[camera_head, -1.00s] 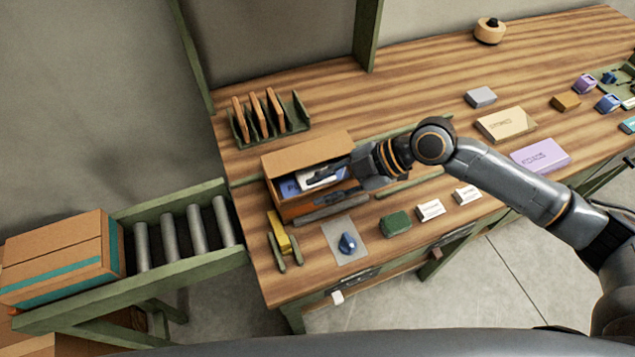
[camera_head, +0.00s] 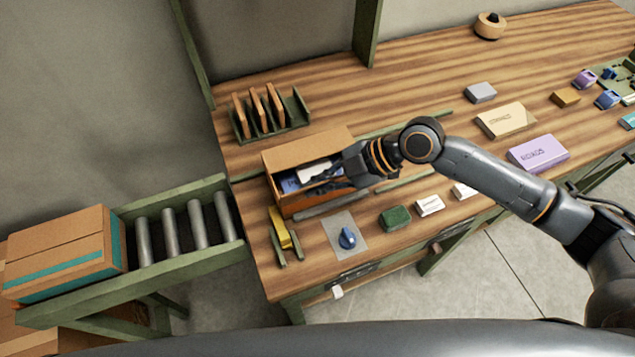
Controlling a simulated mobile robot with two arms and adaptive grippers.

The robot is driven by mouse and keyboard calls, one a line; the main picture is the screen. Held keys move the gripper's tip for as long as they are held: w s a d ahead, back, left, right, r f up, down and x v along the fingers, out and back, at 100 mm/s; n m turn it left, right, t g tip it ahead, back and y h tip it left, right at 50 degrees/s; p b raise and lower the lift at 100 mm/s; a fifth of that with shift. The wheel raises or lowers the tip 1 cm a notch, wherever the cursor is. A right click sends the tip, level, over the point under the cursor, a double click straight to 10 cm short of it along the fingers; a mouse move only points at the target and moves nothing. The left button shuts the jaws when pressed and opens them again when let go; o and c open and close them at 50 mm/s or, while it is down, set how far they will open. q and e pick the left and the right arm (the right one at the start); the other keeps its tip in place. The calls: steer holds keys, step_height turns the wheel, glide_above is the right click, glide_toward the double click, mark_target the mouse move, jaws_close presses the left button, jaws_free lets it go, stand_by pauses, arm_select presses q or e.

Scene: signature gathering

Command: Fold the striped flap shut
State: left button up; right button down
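An open brown cardboard box (camera_head: 283,204) stands near the left end of the wooden table. A wide cardboard flap (camera_head: 300,149) stands up along its back edge. I cannot make out stripes on any flap of this box. Inside lie a blue item (camera_head: 290,186) and a white item. My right gripper (camera_head: 330,178) is at the right part of the box opening, its dark fingers over or inside it. The fingers are small and partly blend with the box, so their opening and any contact are unclear. My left gripper is not in view.
A slotted rack (camera_head: 270,127) stands behind the box. A teal-striped carton (camera_head: 65,250) sits left, beside rollers (camera_head: 197,224). Several small boxes occupy the right.

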steer(key=shift+w, duration=0.1)
steer(key=shift+w+a+r+m+g+h+p, duration=0.2)
steer(key=shift+w+m+g+h+p, duration=0.15)
steer(key=shift+m+g, duration=0.4)
steer(key=shift+w+a+f+m+g+h, duration=0.1)
steer(key=shift+w+m+g+h, duration=0.2)
steer(key=shift+g, duration=0.6)
steer(key=shift+w+m+g+h, duration=0.25)
steer(key=shift+m+g, duration=0.1)
steer(key=shift+g, duration=0.5)
steer(key=c, duration=1.6)
jaws_free()
steer(key=shift+o, duration=0.2)
